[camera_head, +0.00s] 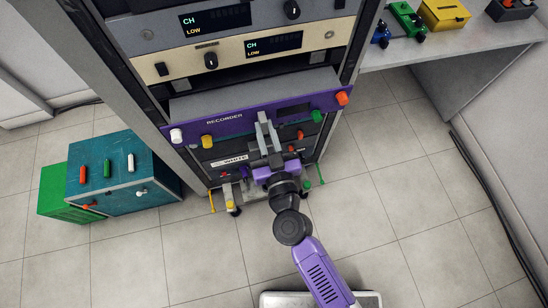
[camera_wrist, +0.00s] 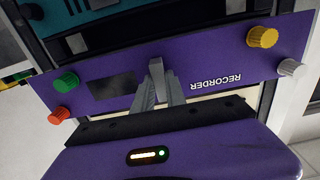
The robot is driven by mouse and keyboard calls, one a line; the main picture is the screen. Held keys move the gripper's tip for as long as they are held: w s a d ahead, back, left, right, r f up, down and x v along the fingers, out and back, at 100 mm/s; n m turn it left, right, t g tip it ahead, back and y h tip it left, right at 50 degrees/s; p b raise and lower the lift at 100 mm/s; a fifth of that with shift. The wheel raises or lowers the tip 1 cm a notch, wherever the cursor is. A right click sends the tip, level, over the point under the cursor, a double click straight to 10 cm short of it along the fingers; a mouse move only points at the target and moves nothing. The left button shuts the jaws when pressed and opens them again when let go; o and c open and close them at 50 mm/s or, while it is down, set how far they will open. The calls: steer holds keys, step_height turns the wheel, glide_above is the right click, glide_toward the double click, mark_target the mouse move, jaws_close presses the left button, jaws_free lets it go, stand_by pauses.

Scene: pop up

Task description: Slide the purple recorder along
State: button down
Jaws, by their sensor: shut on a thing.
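The purple recorder (camera_head: 225,122) is a wide unit in the metal rack, with its purple front panel sticking out past the rack's front. Its panel carries a white and a yellow knob at the left, a dark display, and a green and an orange-red knob at the right. My gripper (camera_head: 264,125) is at the middle of the panel, shut on the recorder's grey handle.
Cream and grey units (camera_head: 225,57) sit above in the rack. A teal box (camera_head: 122,170) and a green box (camera_head: 62,192) stand on the floor at left. A grey table (camera_head: 470,50) with colored devices is at upper right. Tiled floor is clear in front; a black cable (camera_head: 490,205) runs at right.

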steer(key=v, duration=0.8)
steer(key=c, duration=1.3)
jaws_free()
steer(key=shift+r, duration=0.1)
steer(key=s+d+r+m+g+h, duration=0.1)
steer(key=s+d+r, duration=0.2)
steer(key=s+d, duration=0.4)
steer(key=s+d+r+m+h, duration=0.1)
steer(key=s+d+r+h, duration=0.1)
steer(key=s+d, duration=0.4)
steer(key=s+d+r+m+g+h, duration=0.1)
steer(key=s+d+r, duration=0.4)
steer(key=s, duration=0.7)
steer(key=shift+d+r+g+h+b, duration=0.1)
steer(key=shift+d+g+h+b, duration=0.35)
steer(key=shift+d, duration=0.85)
